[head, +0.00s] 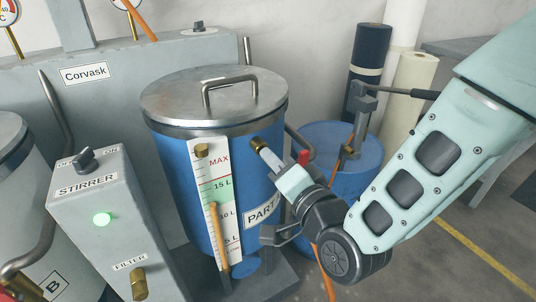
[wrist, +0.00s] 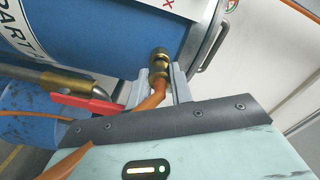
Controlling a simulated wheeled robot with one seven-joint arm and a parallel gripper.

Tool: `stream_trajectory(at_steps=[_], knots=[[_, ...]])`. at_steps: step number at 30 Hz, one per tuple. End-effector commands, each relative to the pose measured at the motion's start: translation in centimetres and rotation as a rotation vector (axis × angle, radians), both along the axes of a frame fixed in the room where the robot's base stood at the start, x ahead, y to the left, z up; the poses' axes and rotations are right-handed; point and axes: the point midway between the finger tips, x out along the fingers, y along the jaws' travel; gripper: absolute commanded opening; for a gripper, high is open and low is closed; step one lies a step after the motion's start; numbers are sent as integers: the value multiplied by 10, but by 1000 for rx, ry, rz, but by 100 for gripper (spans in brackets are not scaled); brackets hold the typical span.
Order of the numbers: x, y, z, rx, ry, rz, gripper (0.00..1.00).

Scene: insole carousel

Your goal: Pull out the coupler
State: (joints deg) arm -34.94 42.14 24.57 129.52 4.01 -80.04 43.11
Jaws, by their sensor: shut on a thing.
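The coupler is a brass fitting with an orange hose (wrist: 150,101), seen in the wrist view (wrist: 159,66) between my fingers, next to the wall of the blue tank (wrist: 110,30). My gripper (wrist: 162,80) is shut on it. In the head view, my gripper (head: 265,153) reaches the upper right side of the blue tank (head: 178,165), where a brass fitting (head: 257,143) shows at its fingertips. My fingers largely hide the coupler there. I cannot tell whether the coupler is still seated in a socket on the tank.
A red-handled valve on a metal pipe (wrist: 85,103) lies left of my gripper in the wrist view. A blue drum (head: 335,150) stands behind my wrist in the head view. The grey stirrer box (head: 98,215) and a level gauge (head: 214,190) are to the left.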

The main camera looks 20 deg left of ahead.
Motion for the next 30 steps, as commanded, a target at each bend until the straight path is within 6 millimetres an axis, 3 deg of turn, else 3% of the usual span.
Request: stream_trajectory(at_steps=[30], knots=[[-25,-30,0,0,0,0,0]])
